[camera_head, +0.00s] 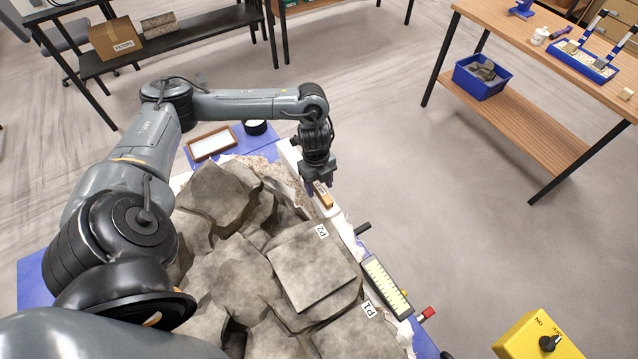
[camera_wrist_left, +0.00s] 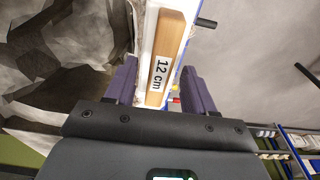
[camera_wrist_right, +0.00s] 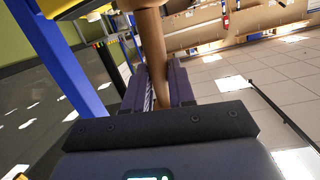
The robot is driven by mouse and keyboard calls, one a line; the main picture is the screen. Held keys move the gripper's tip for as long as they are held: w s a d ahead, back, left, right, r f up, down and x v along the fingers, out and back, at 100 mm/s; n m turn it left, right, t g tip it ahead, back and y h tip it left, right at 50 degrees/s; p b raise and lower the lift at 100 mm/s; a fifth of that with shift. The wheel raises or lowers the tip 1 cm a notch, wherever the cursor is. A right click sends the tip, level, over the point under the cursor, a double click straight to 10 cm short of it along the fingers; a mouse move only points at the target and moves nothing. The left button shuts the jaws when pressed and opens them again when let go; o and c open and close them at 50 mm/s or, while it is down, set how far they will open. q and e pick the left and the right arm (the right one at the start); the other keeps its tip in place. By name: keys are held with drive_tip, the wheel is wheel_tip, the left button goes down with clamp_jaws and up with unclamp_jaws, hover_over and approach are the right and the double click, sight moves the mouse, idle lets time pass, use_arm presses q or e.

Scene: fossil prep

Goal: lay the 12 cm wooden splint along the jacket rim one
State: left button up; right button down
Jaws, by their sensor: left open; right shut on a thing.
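The wooden splint (camera_head: 323,195), a light wood bar, lies along the white jacket rim (camera_head: 345,236). In the left wrist view the splint (camera_wrist_left: 171,42) shows a "12 cm" label. My left gripper (camera_head: 319,184) is open over it, pointing down. In the left wrist view my left fingers (camera_wrist_left: 161,88) stand on either side of the splint's near end, with gaps visible. My right gripper (camera_wrist_right: 160,88) shows only in the right wrist view, shut on a brown wooden handle (camera_wrist_right: 152,40). The rest of that handled object is cut off.
Grey rock blocks (camera_head: 310,265) tagged P1 and P2 fill the jacket beside the rim. A lit panel (camera_head: 386,287) is fixed at its right side. A framed white tray (camera_head: 211,144) and a dark round container (camera_head: 255,127) sit behind. A yellow box (camera_head: 540,338) is lower right.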

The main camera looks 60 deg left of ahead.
use_arm(q)
drive_tip(key=shift+r, duration=0.15)
drive_tip(key=shift+r, duration=0.35)
drive_tip(key=r, duration=0.4)
drive_tip(key=r+p, duration=0.1)
drive_tip(key=r, duration=0.1)
drive_tip(key=shift+a, duration=0.4)
use_arm(e)
drive_tip(key=shift+r, duration=0.5)
wheel_tip(320, 180, up, 2)
drive_tip(key=shift+r+p, duration=0.25)
drive_tip(key=shift+p, duration=1)
use_arm(q)
drive_tip(key=shift+a+r+p, duration=0.15)
drive_tip(key=shift+r+p, duration=0.1)
drive_tip(key=shift+r, duration=1)
drive_tip(key=shift+a+r+p, duration=0.15)
drive_tip(key=shift+r+p, duration=0.05)
drive_tip(key=shift+r, duration=1.05)
use_arm(e)
drive_tip(key=shift+r, duration=0.45)
use_arm(q)
drive_tip(key=shift+d, duration=0.1)
use_arm(e)
drive_tip(key=shift+d, duration=0.1)
